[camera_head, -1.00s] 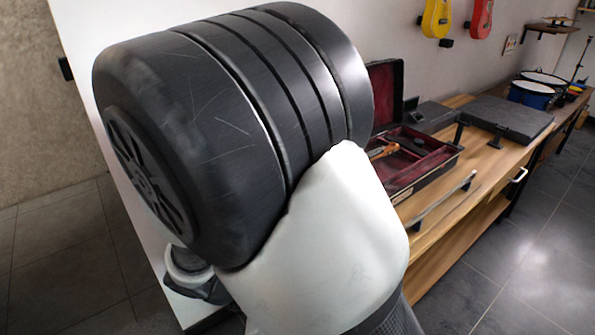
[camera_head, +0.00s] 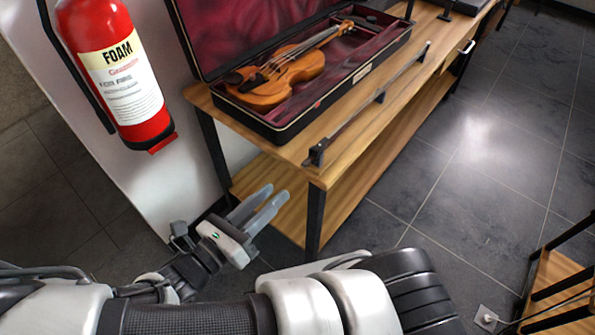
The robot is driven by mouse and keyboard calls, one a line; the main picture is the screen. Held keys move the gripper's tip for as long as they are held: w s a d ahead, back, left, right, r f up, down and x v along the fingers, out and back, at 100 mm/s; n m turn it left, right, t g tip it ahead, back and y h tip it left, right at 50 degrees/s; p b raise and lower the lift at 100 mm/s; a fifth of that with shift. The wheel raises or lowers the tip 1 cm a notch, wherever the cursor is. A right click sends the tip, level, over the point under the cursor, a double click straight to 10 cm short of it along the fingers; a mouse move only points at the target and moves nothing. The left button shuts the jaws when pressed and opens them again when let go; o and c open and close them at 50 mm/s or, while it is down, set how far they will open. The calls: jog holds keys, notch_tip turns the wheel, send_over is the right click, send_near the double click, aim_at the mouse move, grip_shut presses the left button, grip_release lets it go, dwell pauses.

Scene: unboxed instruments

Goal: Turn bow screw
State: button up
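A violin bow (camera_head: 316,154) lies lengthwise along the front edge of the wooden table. Its dark, thicker end is at the near corner, and its stick runs away to the upper right. The screw at the bow's end is too small to make out. My gripper (camera_head: 276,192) is below and left of the bow's near end, apart from it and beside the table's front legs. Its two grey fingers point to the upper right, with a narrow gap between them and nothing held.
An open violin case (camera_head: 283,130) with a violin (camera_head: 275,78) stands on the table (camera_head: 318,172) behind the bow. A red fire extinguisher (camera_head: 120,75) hangs on the wall at left. A wooden stand (camera_head: 560,290) is at lower right. Open floor lies right of the table.

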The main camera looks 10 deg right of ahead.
aim_at(304, 165)
jog(key=b+x, duration=0.1)
jog(key=x, duration=0.8)
jog(key=shift+w+d+b, duration=0.2)
jog(key=shift+d+b, duration=0.1)
jog(key=shift+c, duration=0.5)
grip_shut()
